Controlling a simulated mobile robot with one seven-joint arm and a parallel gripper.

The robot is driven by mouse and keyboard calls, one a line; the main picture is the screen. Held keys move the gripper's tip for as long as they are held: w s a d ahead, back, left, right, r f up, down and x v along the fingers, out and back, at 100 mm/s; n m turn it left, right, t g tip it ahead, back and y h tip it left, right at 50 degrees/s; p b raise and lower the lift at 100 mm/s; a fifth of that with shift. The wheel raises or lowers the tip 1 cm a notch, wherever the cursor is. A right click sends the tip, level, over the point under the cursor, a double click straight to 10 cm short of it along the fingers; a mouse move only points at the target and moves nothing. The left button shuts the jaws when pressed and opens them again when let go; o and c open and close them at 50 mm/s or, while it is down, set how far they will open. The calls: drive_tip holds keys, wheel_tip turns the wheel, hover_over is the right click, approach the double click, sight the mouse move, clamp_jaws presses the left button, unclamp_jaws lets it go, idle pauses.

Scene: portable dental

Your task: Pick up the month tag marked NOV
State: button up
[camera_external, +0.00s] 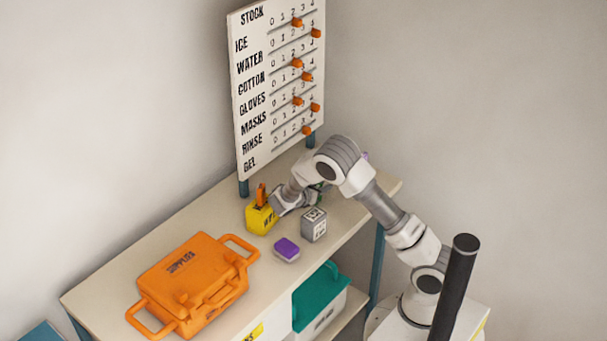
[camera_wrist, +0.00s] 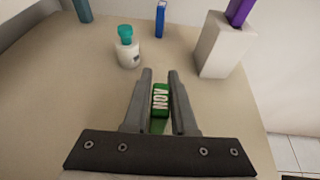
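The green tag marked NOV (camera_wrist: 160,98) is in the middle of the wrist view, between the two fingers of my gripper (camera_wrist: 160,78). Its white letters read sideways. The fingers stand on either side of the tag and look open by a little more than its width, with thin gaps. I cannot tell if either finger touches it. In the external view my gripper (camera_external: 312,196) is low over the table top, behind the grey block, and the tag is mostly hidden there.
A white bottle with a teal top (camera_wrist: 128,50), a blue item (camera_wrist: 160,20) and a pale holder with a purple piece (camera_wrist: 218,45) stand beyond. A yellow holder (camera_external: 260,219), grey block (camera_external: 314,225), purple block (camera_external: 287,249) and orange case (camera_external: 190,280) are on the table.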

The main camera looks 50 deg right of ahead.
clamp_jaws()
